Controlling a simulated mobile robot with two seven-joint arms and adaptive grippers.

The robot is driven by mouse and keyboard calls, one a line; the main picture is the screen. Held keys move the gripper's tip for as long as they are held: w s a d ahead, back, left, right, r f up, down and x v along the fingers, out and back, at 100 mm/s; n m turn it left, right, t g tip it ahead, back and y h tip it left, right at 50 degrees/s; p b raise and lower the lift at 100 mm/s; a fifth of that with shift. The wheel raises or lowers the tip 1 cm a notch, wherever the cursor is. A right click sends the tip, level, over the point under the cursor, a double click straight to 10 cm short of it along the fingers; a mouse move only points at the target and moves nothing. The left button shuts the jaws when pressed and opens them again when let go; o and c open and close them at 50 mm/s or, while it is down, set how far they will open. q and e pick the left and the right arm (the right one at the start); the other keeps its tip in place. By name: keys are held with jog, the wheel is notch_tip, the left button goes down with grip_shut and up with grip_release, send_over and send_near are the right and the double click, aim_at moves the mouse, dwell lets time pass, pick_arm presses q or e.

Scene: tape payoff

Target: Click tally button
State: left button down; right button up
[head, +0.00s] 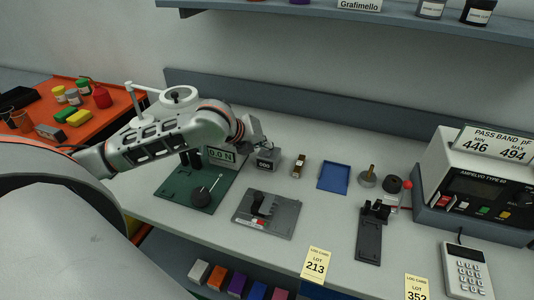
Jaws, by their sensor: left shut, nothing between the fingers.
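A small grey tally counter (266,160) with a dark number window stands on the grey bench, left of the middle of the head view. Its digits are too small to read surely. My left gripper (262,141) is shut and empty, with its fingertips just above and behind the counter's top. The gripper covers part of the top, so I cannot make out the button or whether the fingertips touch it. My right gripper is not in view.
A green plate (172,190) with a gauge reading 0.0 N (221,156) lies left of the counter. A grey fixture (267,213) lies in front of it. A small brown-and-metal item (299,168) and a blue tray (333,177) are to the right. A meter (482,180) stands far right.

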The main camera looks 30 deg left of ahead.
aim_at(265, 155)
pick_arm(q)
jog(key=shift+f, duration=0.15)
dwell(0.5)
jog(key=shift+f+p, duration=0.25)
jog(key=shift+p, duration=0.05)
jog(key=shift+f, duration=0.55)
dwell(0.8)
jog(key=shift+r, duration=0.95)
jog(key=shift+r, duration=2.5)
